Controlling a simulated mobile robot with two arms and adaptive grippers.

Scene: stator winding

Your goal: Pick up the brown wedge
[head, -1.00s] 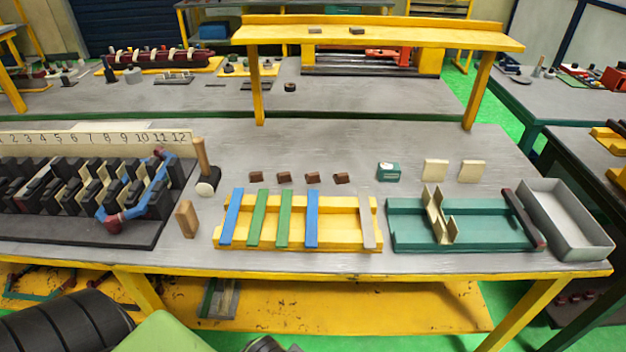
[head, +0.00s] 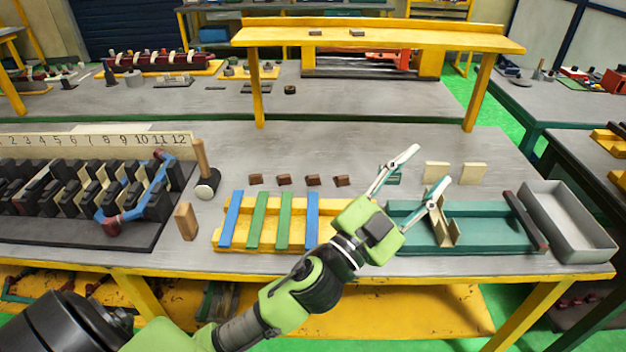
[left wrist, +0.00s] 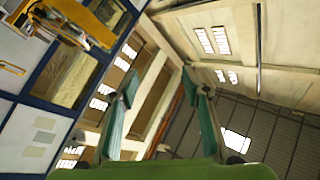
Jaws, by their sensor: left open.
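Several small dark brown wedges stand in a row on the grey bench in the head view: one at the left (head: 255,179), two in the middle (head: 283,180) (head: 312,181), and one at the right (head: 341,181). A lighter brown wooden piece (head: 186,220) stands upright farther left. My left gripper (head: 428,168) is open and empty, raised over the bench to the right of the dark wedges, apart from them. In the left wrist view its spread fingers (left wrist: 166,92) have only walls and ceiling beyond them. My right gripper is not in view.
A yellow tray (head: 222,244) with blue and green strips lies in front of the wedges. A green tray (head: 490,238) and a grey bin (head: 570,225) stand at right. A mallet (head: 204,170) and the numbered stator (head: 80,190) are at left. The bench behind the wedges is clear.

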